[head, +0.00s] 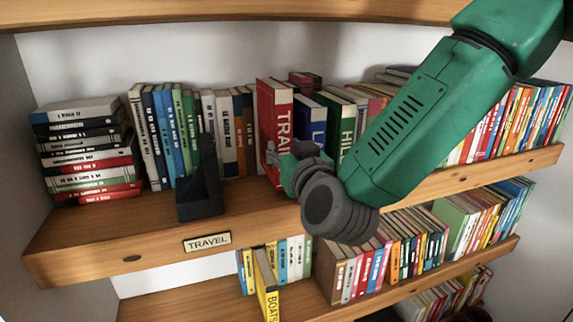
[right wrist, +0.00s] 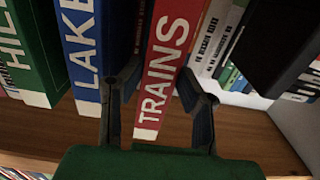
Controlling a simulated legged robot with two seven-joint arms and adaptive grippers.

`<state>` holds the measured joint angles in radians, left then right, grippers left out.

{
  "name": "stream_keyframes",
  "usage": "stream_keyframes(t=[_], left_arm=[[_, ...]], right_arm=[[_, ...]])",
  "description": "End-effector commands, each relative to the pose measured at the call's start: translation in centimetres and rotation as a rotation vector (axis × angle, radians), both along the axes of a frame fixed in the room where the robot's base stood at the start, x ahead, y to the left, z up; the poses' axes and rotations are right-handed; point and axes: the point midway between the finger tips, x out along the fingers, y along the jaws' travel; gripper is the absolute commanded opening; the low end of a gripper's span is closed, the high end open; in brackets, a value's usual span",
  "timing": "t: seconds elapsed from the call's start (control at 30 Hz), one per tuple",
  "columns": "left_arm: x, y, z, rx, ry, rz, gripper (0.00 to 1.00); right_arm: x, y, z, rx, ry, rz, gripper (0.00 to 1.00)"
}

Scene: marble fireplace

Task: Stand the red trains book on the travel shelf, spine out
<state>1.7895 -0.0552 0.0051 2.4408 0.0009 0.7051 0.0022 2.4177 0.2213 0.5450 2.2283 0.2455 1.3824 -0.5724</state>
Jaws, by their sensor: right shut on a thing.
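The red trains book (head: 266,115) stands upright on the travel shelf (head: 120,232), its spine lettering facing outward. It also shows in the right wrist view (right wrist: 165,52). My right gripper (head: 288,168) is shut on it, with one finger on each side of the spine in the right wrist view (right wrist: 158,85). Whether the book's bottom rests on the board is hard to tell. A blue lake book (head: 312,115) and a green hill book (head: 347,112) stand to its right. The TRAVEL label (head: 207,242) is on the shelf's front edge. My left gripper is not in view.
A black bookend (head: 201,200) stands left of the red book, near the front edge. A stack of flat-lying books (head: 88,150) is at the far left. Thin books (head: 170,125) line the back. A lower shelf holds a yellow boats book (head: 266,285). Bare board lies around the bookend.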

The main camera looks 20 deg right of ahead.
Motion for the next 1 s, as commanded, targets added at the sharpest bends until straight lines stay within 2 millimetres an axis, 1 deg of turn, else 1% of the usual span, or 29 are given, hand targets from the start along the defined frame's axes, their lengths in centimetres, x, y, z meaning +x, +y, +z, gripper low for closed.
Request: stream_keyframes(t=[0.07, 0.23, 0.33, 0.57, 0.6, 0.63, 0.9, 1.0], left_arm=[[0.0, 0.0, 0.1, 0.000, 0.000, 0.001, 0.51], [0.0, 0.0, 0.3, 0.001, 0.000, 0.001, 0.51], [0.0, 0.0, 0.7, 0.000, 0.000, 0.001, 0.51], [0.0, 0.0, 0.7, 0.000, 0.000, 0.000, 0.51], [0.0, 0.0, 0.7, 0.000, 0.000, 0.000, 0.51], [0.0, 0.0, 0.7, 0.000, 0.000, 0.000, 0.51], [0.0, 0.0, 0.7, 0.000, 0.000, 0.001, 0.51], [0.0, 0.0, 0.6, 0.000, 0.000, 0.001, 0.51]], right_arm=[[0.0, 0.0, -0.7, 0.001, -0.002, -0.001, 0.00], [0.0, -0.4, -3.2, 0.006, -0.002, 0.000, 0.00], [0.4, -0.6, -3.5, 0.008, -0.006, -0.001, 0.00], [0.5, -0.6, -3.7, 0.008, -0.007, -0.002, 0.00], [0.4, -0.6, -3.9, 0.006, 0.000, -0.001, 0.40], [0.4, -0.5, -3.9, 0.005, 0.000, -0.001, 0.50], [0.4, -0.2, -3.9, 0.002, 0.001, -0.001, 0.50], [0.1, -0.2, -3.9, 0.002, 0.001, 0.000, 0.50]])
